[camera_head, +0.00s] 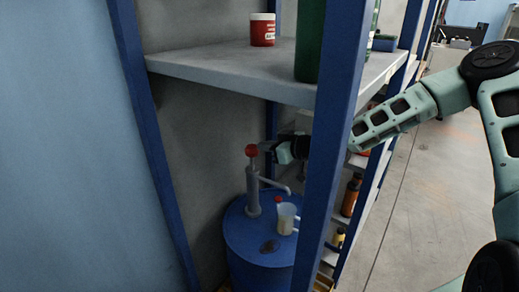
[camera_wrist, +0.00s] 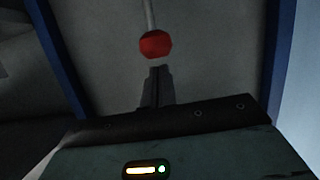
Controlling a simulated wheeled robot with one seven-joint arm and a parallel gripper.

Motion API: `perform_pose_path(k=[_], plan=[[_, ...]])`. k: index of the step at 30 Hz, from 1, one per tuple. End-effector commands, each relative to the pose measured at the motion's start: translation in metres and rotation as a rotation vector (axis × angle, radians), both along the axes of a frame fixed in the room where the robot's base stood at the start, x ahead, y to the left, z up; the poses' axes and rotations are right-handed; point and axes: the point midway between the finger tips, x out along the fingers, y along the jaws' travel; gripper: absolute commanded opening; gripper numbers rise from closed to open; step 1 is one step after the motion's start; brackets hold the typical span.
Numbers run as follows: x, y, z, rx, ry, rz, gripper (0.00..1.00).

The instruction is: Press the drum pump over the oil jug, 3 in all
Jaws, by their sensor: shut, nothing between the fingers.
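The drum pump (camera_head: 253,194) is grey with a round red knob on top and stands on a blue drum (camera_head: 243,240). Its spout points right, over the oil jug (camera_head: 286,218), a small pale jug on the drum lid. My gripper (camera_head: 262,147) is shut and empty, close to the right of the red knob in the head view. In the wrist view the shut fingertips (camera_wrist: 158,70) are just below the red knob (camera_wrist: 155,44) in the picture. I cannot tell whether they touch it. A shelf post hides part of my wrist in the head view.
A blue shelf post (camera_head: 338,110) stands between the camera and my wrist. A grey shelf (camera_head: 220,72) is above the pump, with a red tin (camera_head: 262,30) and a green bottle (camera_head: 310,40). A small red item (camera_head: 278,199) is near the jug. Bottles stand on lower shelves at right.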

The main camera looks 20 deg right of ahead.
Motion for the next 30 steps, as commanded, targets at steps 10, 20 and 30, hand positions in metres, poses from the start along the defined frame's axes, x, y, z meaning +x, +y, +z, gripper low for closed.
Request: perform_pose_path(k=[10, 20, 30], plan=[[-0.042, -0.030, 0.017, -0.001, -0.003, -0.001, 0.00], [-0.047, -0.033, 0.019, 0.001, -0.004, 0.001, 0.00], [-0.046, -0.033, 0.019, 0.001, -0.005, 0.000, 0.00]])
